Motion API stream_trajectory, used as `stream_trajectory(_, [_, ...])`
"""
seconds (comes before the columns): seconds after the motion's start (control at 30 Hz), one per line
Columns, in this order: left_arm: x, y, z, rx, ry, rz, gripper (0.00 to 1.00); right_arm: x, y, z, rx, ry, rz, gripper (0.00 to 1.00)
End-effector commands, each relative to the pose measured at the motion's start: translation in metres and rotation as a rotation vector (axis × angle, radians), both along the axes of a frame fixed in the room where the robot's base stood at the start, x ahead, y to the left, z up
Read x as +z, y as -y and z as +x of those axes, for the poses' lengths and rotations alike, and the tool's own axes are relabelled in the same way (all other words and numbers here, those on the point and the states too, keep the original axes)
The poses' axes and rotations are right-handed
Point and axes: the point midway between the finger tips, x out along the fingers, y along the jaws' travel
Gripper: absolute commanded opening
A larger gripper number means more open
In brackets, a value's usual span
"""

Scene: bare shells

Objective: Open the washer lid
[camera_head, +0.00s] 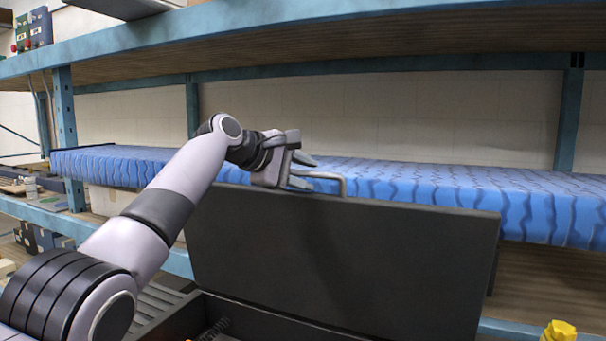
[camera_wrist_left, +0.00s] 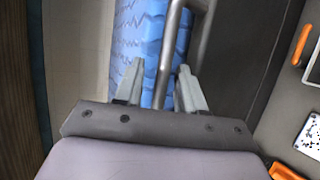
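The washer lid (camera_head: 340,265) is a dark grey panel standing raised, close to upright, above the dark washer body (camera_head: 245,318). A bent metal bar handle (camera_head: 335,178) sits at its top edge; the bar also shows in the left wrist view (camera_wrist_left: 172,50). My left gripper (camera_head: 303,170) is at the lid's top edge beside the handle. In the left wrist view its two fingers (camera_wrist_left: 160,85) are apart, with the bar running between them and gaps visible at the sides. My right gripper is not in view.
A blue shelving rack stands behind, with a blue wavy-patterned slab (camera_head: 420,185) on its shelf close behind the lid. An upper shelf (camera_head: 330,40) hangs above my arm. A yellow knob (camera_head: 558,331) shows at lower right. Orange parts (camera_wrist_left: 302,45) show at right in the wrist view.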

Motion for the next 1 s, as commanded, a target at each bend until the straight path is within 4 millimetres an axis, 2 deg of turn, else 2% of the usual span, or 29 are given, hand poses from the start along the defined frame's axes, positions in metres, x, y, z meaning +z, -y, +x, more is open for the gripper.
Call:
stream_trajectory(0.27, [-0.002, -0.006, -0.005, -0.001, -0.002, 0.000, 0.40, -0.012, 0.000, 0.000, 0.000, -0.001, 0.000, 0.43])
stream_trajectory(0.6, [0.016, -0.032, -0.032, 0.001, 0.003, -0.001, 0.40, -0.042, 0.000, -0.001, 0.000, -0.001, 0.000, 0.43])
stream_trajectory(0.8, [0.026, -0.044, -0.044, 0.001, 0.002, -0.001, 0.40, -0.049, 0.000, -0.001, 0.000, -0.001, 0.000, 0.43])
stream_trajectory(1.0, [0.030, -0.046, -0.047, 0.000, 0.001, -0.001, 0.40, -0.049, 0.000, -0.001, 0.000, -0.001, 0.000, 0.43])
